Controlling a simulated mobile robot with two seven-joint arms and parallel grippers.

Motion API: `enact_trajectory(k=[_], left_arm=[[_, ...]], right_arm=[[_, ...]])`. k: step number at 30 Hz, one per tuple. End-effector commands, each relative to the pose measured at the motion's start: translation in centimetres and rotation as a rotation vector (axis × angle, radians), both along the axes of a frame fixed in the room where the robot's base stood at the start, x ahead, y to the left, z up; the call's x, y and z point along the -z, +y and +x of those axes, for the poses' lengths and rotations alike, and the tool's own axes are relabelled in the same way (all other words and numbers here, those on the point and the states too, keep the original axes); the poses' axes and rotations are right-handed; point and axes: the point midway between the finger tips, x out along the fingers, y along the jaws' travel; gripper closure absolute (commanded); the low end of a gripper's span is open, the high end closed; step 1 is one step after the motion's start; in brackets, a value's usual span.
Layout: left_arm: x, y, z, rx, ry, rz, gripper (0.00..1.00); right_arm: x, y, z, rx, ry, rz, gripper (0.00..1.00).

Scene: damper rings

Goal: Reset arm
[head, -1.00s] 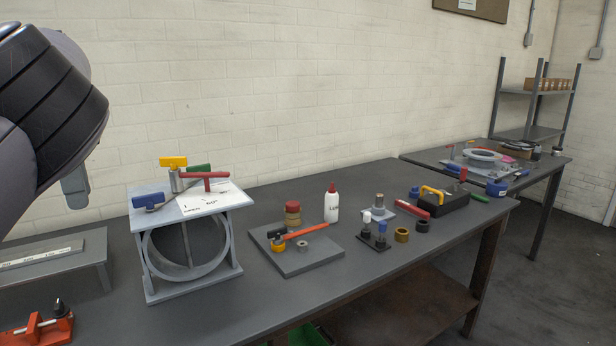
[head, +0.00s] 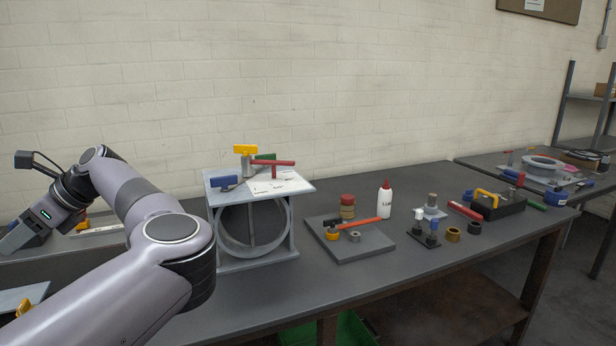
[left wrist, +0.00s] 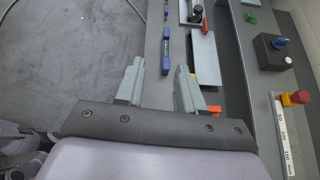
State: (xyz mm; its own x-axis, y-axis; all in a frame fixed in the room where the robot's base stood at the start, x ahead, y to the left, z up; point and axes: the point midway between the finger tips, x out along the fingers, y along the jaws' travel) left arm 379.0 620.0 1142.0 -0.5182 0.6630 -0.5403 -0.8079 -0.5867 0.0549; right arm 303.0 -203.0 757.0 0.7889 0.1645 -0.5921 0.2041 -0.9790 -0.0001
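My left gripper (head: 14,240) is at the far left of the head view, low over the bench's left end, with its fingertips near the picture edge. In the left wrist view the two grey fingers (left wrist: 157,82) stand apart with nothing between them. Beyond them lie a blue bar-shaped item (left wrist: 166,50) and a light grey plate (left wrist: 204,60), neither touched. A grey stand with a large ring (head: 222,228) is right of my forearm, partly hidden by it. My right gripper is not in view.
Yellow, blue and red-handled parts lie on the stand's top (head: 300,184). A plate (head: 368,244) with a red-handled tool, a white bottle (head: 385,203) and a black tray (head: 500,208) stand farther right. In the wrist view, a red button (left wrist: 299,97) sits on a raised shelf.

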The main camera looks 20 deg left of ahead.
Motion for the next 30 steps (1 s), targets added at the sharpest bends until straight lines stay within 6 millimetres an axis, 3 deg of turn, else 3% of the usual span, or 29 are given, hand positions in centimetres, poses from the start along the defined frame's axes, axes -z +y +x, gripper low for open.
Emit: enact_trajectory(k=[3, 8, 13, 18, 23, 26, 30], left_arm=[[-1.2, 2.6, -2.3, 0.063, 0.236, 0.156, 0.62], [-4.0, 4.2, -3.0, 0.167, 0.563, 0.336, 0.62], [-6.6, 3.7, -1.2, 0.290, 0.934, 0.505, 0.62], [-7.4, 1.0, 2.7, 0.418, 1.324, 0.658, 0.62], [-5.5, -3.2, 7.2, 0.539, 1.699, 0.792, 0.62], [-2.9, -6.6, 9.9, 0.614, 1.932, 0.876, 0.62], [2.7, -12.0, 12.7, 0.715, 2.258, 0.999, 0.62]], right_arm=[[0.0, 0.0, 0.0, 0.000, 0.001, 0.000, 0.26], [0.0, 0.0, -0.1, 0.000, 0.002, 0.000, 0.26], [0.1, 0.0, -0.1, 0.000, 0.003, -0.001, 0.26], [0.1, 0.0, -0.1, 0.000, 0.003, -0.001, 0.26], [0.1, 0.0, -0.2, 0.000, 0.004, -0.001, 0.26], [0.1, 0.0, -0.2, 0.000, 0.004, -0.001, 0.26], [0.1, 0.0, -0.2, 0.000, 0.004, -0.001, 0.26]])
